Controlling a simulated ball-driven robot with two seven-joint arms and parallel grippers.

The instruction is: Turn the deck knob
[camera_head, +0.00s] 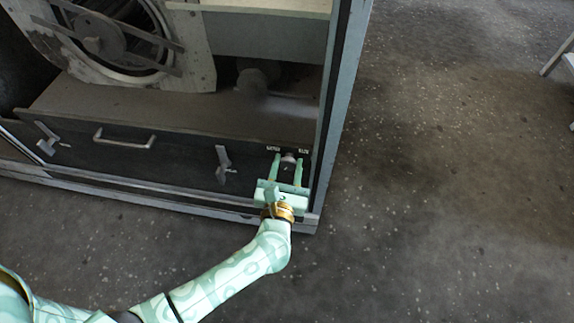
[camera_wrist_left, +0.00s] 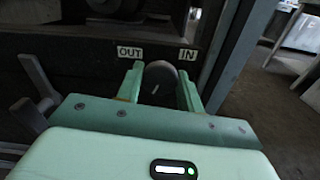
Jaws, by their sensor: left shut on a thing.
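The deck knob (camera_wrist_left: 161,84) is a dark round knob with a pale mark on its face, seen in the left wrist view. It sits on the dark front panel below the white OUT label (camera_wrist_left: 130,52) and IN label (camera_wrist_left: 188,55). In the head view the knob (camera_head: 289,158) shows small between my fingertips. My left gripper (camera_head: 289,160) reaches it from the front, one finger on each side, and is shut on it. The left gripper also shows in the left wrist view (camera_wrist_left: 161,80). My right gripper is not in view.
The front panel has a metal handle (camera_head: 124,138) and two latches, one at the left (camera_head: 47,138) and one nearer the knob (camera_head: 223,164). The housing's upright corner post (camera_head: 338,95) stands close right of my gripper. Speckled floor (camera_head: 450,190) is open to the right.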

